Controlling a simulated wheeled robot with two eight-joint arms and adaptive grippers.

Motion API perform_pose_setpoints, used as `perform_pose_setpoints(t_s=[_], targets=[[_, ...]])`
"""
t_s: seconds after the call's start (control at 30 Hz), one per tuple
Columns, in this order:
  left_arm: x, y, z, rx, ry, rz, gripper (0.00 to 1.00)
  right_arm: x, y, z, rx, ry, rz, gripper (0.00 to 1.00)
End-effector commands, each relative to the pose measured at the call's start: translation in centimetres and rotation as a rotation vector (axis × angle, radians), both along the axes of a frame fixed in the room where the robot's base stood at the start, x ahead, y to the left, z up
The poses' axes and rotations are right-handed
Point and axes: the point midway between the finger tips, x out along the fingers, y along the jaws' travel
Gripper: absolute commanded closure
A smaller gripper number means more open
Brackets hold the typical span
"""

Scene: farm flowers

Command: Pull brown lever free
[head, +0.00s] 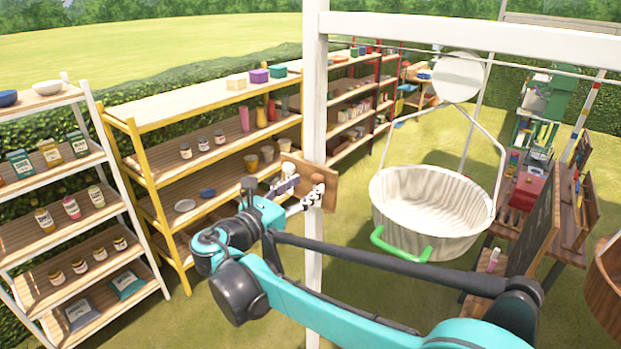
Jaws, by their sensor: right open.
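A brown wooden board (330,192) is fixed to the white post (314,110). A small rounded brown knob (318,179) shows at the board's front and looks like the brown lever's end. The rest of the lever is hard to make out. My right gripper (290,190) is at the end of the teal arm, just left of the post, close in front of the board. It is open. A black-and-white striped piece (306,202) lies between gripper and knob. I cannot tell whether the gripper touches the lever. My left gripper is not in view.
Yellow shelves (150,117) and white shelves (50,172) with jars stand left. A chalkboard (535,225) stands right. Grass lies between.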

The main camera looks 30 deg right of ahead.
Motion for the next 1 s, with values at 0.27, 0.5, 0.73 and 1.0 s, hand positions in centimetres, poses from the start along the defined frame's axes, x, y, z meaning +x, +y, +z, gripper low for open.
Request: perform_pose_setpoints(t_s=[0.27,0.5,0.73,1.0], targets=[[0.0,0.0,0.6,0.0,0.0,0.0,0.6,1.0,-2.6,0.0,0.001,-0.001,-0.001,0.5],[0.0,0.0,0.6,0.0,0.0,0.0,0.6,1.1,-2.7,0.0,0.002,-0.001,0.001,0.5],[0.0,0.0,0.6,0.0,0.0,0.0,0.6,1.1,-2.7,0.0,0.003,-0.001,0.001,1.0],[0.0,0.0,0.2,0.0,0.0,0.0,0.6,1.0,-2.6,-0.2,-0.009,-0.006,0.001,1.0]])
